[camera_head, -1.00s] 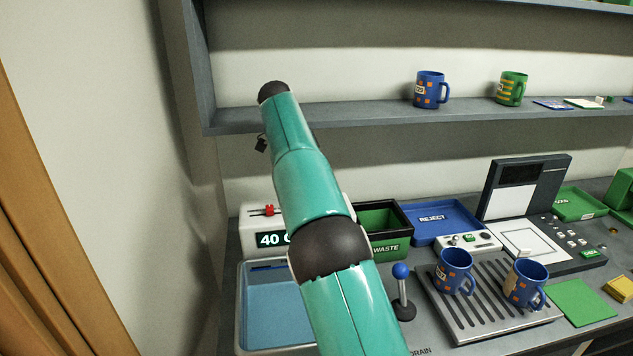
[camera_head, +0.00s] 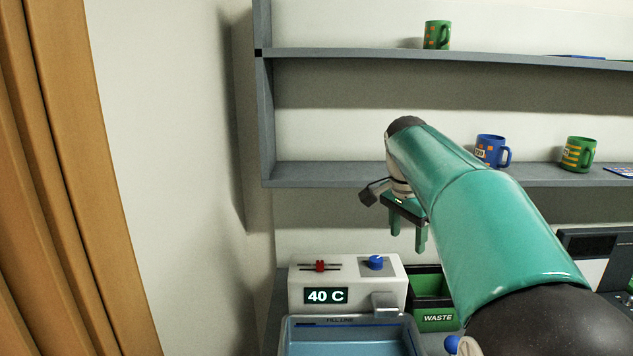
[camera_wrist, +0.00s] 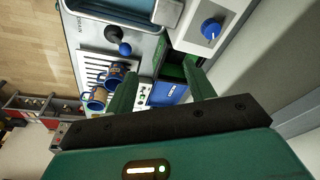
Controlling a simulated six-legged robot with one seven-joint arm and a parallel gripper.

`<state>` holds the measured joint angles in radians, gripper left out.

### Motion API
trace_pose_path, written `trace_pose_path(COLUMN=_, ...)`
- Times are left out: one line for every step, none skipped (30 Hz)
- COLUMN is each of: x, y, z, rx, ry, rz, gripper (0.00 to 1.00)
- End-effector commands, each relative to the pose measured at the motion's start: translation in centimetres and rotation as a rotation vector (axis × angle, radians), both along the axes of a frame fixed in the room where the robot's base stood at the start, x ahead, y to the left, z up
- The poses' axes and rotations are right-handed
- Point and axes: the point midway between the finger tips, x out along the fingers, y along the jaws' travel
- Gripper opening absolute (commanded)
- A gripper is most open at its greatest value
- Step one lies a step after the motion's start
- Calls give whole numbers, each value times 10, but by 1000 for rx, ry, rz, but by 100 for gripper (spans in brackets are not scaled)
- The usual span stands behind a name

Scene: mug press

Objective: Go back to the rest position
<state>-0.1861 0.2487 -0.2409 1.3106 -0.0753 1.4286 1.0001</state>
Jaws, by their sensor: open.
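My gripper (camera_head: 408,228) hangs open and empty in the head view, above the white 40 C unit (camera_head: 345,285) and the waste bin (camera_head: 432,318), in front of the wall below the lower shelf. My teal arm reaches across the right half of that view. In the wrist view the two green fingers of my gripper (camera_wrist: 160,92) stand wide apart with nothing between them in contact.
A blue basin (camera_head: 345,338) stands in front of the 40 C unit. A blue mug (camera_head: 490,150) and a green mug (camera_head: 578,154) stand on the lower shelf. Two blue mugs (camera_wrist: 96,98) sit on the slotted drain tray. Another green mug (camera_head: 437,35) stands on the upper shelf.

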Motion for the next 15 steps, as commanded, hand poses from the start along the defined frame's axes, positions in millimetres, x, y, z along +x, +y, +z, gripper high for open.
trace_pose_path(x=-18, y=-3, z=4, rx=12, ry=-11, rz=48, gripper=54)
trace_pose_path(x=-27, y=-3, z=4, rx=17, ry=-18, rz=83, gripper=54)
trace_pose_path(x=-40, y=-3, z=5, rx=20, ry=-28, rz=128, gripper=54)
trace_pose_path(x=-49, y=-3, z=5, rx=23, ry=-35, rz=161, gripper=54)
trace_pose_path(x=-59, y=-3, z=5, rx=25, ry=-44, rz=195, gripper=54)
trace_pose_path(x=-71, y=-2, z=3, rx=26, ry=-54, rz=241, gripper=54)
trace_pose_path(x=-81, y=-2, z=2, rx=27, ry=-61, rz=275, gripper=54)
trace_pose_path(x=-91, y=-1, z=1, rx=26, ry=-71, rz=309, gripper=54)
trace_pose_path(x=-104, y=1, z=-2, rx=24, ry=-83, rz=355, gripper=54)
trace_pose_path(x=-114, y=2, z=-4, rx=21, ry=-92, rz=388, gripper=54)
trace_pose_path(x=-124, y=3, z=-6, rx=17, ry=-100, rz=422, gripper=54)
trace_pose_path(x=-138, y=5, z=-10, rx=11, ry=-112, rz=467, gripper=54)
trace_pose_path(x=-147, y=6, z=-13, rx=4, ry=-122, rz=502, gripper=54)
trace_pose_path(x=-157, y=8, z=-17, rx=-3, ry=-130, rz=534, gripper=54)
trace_pose_path(x=-171, y=10, z=-23, rx=-13, ry=-141, rz=579, gripper=54)
